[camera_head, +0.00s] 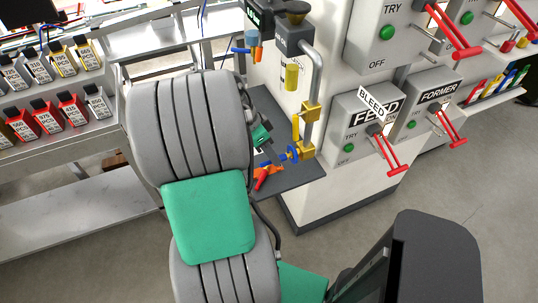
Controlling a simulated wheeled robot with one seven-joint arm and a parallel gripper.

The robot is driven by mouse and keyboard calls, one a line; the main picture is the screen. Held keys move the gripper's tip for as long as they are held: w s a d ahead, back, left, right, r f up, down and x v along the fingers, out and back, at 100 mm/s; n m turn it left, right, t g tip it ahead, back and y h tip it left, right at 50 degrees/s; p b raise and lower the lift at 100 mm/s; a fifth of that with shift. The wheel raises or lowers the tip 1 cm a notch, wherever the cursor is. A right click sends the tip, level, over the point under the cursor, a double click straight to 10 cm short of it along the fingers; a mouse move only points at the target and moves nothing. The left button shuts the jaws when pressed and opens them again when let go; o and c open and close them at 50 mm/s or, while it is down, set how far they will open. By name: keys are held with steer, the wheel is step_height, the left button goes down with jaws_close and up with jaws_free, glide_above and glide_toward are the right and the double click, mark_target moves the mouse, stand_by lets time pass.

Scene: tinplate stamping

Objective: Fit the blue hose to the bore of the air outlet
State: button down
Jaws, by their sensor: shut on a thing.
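My gripper (271,151) shows only in part, in the middle of the view beyond the large grey links of my arm. It is shut on the blue hose (292,154), a small blue piece just to its right. The blue hose is close against the yellow fitting (305,148) at the lower end of a grey pipe, which looks like the air outlet. The bore is hidden, and I cannot tell whether the hose is in it, touching it or just before it. My fingertips are small and partly covered.
Orange (268,173) and red (262,183) pieces are below my gripper, over a dark grey shelf (300,179). The white machine (335,160) carries switch boxes with red levers (393,155) at right. A rack of labelled bottles (45,115) stands at left.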

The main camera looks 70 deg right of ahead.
steer(key=shift+s+d, duration=0.1)
steer(key=c, duration=1.2)
jaws_free()
steer(key=shift+c, duration=0.2)
steer(key=v, duration=0.7)
steer(key=shift+r, duration=0.35)
steer(key=shift+w, duration=0.2)
